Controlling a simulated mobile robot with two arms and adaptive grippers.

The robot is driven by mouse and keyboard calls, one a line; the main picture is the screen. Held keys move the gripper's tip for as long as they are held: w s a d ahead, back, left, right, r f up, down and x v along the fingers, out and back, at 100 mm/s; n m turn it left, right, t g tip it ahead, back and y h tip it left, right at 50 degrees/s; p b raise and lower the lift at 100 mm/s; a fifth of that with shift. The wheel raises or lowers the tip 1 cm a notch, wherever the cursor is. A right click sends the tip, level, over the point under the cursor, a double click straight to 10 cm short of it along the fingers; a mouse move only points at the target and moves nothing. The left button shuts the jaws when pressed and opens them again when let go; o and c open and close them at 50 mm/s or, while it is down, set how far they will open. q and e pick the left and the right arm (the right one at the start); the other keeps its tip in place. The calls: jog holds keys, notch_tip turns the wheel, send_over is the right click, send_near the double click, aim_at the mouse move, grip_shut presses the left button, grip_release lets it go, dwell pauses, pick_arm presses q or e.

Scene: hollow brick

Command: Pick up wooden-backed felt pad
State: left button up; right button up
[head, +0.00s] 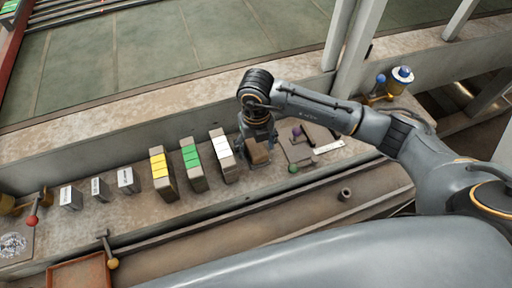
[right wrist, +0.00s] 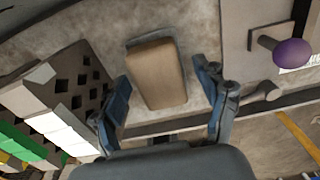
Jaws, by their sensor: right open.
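The wooden-backed felt pad (right wrist: 157,76) is a brown block with a grey edge, lying on the stained ledge. In the right wrist view it lies between and beyond the two fingers of my right gripper (right wrist: 165,88), which is open and empty. In the head view the pad (head: 259,153) shows just below my right gripper (head: 257,140), which partly hides it. From these views I cannot tell whether the fingers touch the pad. My left gripper is not in view.
Left of the pad stand hollow bricks with white (head: 221,150), green (head: 191,160) and yellow (head: 160,170) faces. Right of it is a plate with a purple knob (right wrist: 291,52). Small grey labelled blocks (head: 100,189) stand farther left. A raised rail (head: 300,195) runs along the front.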

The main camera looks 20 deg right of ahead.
aim_at(255, 147)
jog(key=c, duration=1.3)
jog(key=shift+r, duration=0.15)
jog(key=shift+r+p, duration=0.5)
jog(key=shift+r, duration=0.1)
notch_tip(255, 147, up, 3)
jog(key=shift+a+f+p, duration=0.1)
jog(key=shift+p, duration=0.9)
jog(key=s+a+r+p, duration=0.6)
jog(key=s+a+r, duration=0.2)
jog(key=s+a, duration=0.1)
jog(key=shift+s+a+r+p, duration=0.25)
jog(key=shift+s+r+p, duration=0.15)
jog(key=shift+s, duration=0.25)
